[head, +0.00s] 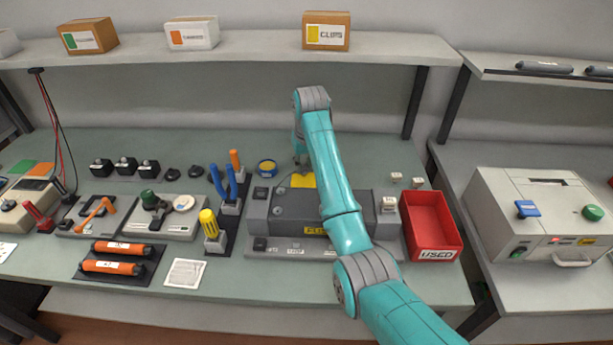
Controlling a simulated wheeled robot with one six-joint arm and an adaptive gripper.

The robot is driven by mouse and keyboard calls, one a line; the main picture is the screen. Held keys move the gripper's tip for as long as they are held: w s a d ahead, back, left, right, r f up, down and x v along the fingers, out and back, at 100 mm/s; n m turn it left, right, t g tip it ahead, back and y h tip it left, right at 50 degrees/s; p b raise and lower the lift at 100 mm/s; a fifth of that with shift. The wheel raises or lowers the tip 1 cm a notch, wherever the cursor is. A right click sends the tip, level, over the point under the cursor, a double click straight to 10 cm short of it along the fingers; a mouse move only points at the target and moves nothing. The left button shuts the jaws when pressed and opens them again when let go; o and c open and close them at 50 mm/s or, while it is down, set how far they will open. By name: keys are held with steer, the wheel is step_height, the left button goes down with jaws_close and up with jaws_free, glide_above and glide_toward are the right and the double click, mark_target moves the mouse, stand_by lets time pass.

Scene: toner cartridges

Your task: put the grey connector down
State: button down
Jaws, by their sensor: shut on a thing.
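My arm reaches over the grey machine (350,207) on the workbench. My gripper (300,162) points down just behind the machine, by its yellow-marked back part (302,180). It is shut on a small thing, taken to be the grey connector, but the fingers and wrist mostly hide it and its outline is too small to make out. I cannot tell whether it touches the surface below. Small pale blocks (397,177) stand right of the machine.
A red bin (433,222) marked USED stands right of the machine. Orange cartridges (115,267) lie at front left.

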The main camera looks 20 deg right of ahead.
mark_target(304, 173)
steer(key=shift+a+f, duration=0.1)
steer(key=shift+f, duration=2.35)
steer(key=shift+f, duration=0.1)
steer(key=c, duration=1)
jaws_free()
